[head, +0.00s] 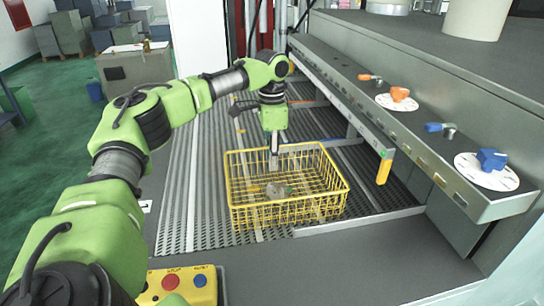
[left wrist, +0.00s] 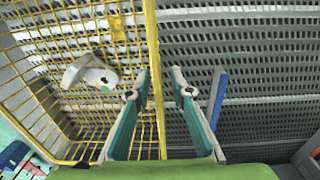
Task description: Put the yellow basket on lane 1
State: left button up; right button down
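The yellow wire basket (head: 237,205) stands on the grey ribbed roller surface in the middle of the head view. In the left wrist view the basket (left wrist: 152,35) fills the left side, with the pale casting (left wrist: 88,73) inside. My left gripper (head: 274,162) points down at the basket's far rim. In the left wrist view its fingers (left wrist: 160,84) are apart, with the yellow rim running between them; contact cannot be told. The lanes (head: 200,180) are divided by metal strips; no lane number is legible. My right gripper is out of view.
A grey ledge (head: 335,60) with orange and blue knobs on white dials runs along the right. A yellow button box (head: 180,287) sits in front. Ribbed surface left of the basket is free.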

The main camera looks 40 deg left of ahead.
pick_arm(q)
jog(key=shift+r, duration=0.1)
jog(key=shift+r, duration=0.3)
notch_tip(320, 180, up, 11)
jog(key=shift+w+f+b, duration=0.1)
jog(key=shift+b, duration=0.7)
jog(key=shift+a+r, duration=0.1)
jog(key=shift+r, duration=0.3)
jog(key=shift+f, duration=0.1)
